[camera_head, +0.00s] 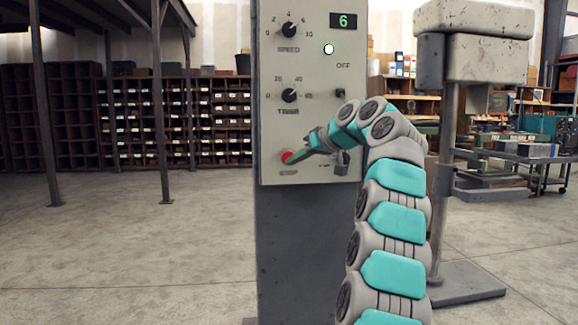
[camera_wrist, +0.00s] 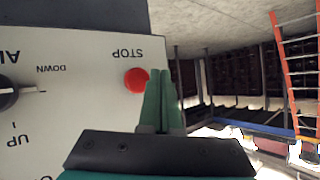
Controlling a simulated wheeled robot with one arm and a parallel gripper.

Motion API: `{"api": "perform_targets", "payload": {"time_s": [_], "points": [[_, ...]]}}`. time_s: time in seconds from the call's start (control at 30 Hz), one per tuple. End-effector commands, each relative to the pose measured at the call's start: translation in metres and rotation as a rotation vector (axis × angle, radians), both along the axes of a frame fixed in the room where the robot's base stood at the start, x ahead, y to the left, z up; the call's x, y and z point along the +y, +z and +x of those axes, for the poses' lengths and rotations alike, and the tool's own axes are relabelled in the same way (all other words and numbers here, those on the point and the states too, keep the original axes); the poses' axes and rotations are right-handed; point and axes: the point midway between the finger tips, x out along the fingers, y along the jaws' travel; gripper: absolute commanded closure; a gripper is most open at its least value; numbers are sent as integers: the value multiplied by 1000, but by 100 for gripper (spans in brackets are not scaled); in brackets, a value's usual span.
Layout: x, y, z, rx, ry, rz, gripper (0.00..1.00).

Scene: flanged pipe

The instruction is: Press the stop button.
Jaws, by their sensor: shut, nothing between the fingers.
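The red stop button (camera_head: 287,157) sits at the lower left of the grey control panel (camera_head: 318,120). In the wrist view the button (camera_wrist: 136,80) shows below the upside-down word STOP. My gripper (camera_head: 297,158) reaches in from the right, its fingers shut and empty. In the wrist view its green fingertips (camera_wrist: 162,76) are just right of the button, overlapping its edge in the picture. I cannot tell whether they touch it.
The panel also has a speed knob (camera_head: 290,30), a timer knob (camera_head: 289,95), an OFF switch (camera_head: 340,93) and a display reading 6 (camera_head: 343,21). A lit lamp (camera_head: 328,49) is near the display. A drill-like machine (camera_head: 475,60) stands to the right.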

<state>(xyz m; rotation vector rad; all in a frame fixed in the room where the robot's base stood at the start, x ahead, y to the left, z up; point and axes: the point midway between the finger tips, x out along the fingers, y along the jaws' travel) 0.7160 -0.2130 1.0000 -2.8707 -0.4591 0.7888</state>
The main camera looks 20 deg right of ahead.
Motion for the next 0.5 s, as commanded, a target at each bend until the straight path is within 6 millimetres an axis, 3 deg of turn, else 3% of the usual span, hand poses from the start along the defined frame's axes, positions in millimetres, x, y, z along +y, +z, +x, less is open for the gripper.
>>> {"api": "perform_targets", "payload": {"time_s": [0.23, 0.5], "points": [[7, -2, -22, -2, 2, -1, 100], [7, 0, -25, 0, 0, -1, 100]]}}
